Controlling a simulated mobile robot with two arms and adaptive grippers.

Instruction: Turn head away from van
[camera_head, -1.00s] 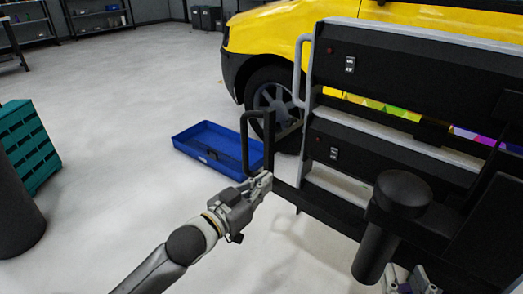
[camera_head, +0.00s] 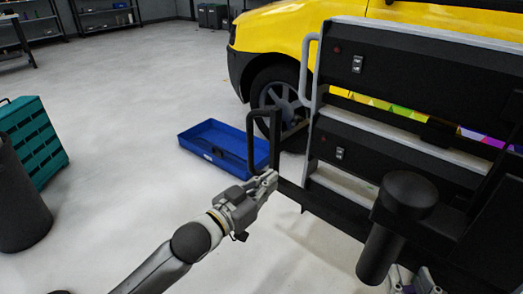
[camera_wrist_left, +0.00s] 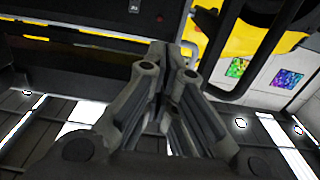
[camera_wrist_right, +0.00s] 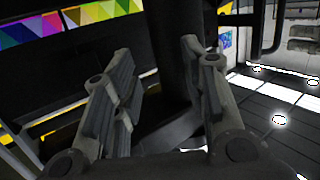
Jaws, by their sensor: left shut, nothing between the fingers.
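The yellow van (camera_head: 275,38) fills the upper right of the head view, its front wheel (camera_head: 280,92) showing beside the black machine. My left gripper (camera_head: 272,181) is shut beside the lower end of the machine's black handle (camera_head: 251,140); I cannot tell whether they touch. The left wrist view shows its fingers together and empty (camera_wrist_left: 170,70). My right gripper (camera_head: 415,284) is partly cut off at the bottom of the head view. In the right wrist view its fingers (camera_wrist_right: 155,90) are apart, with a dark post (camera_wrist_right: 172,45) behind the gap.
The black machine (camera_head: 400,80) with pale rails stands between me and the van. A blue tray (camera_head: 215,145) lies on the floor by the wheel. Teal crates (camera_head: 32,140) and a dark cylinder (camera_head: 18,205) stand at left. Open grey floor lies between.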

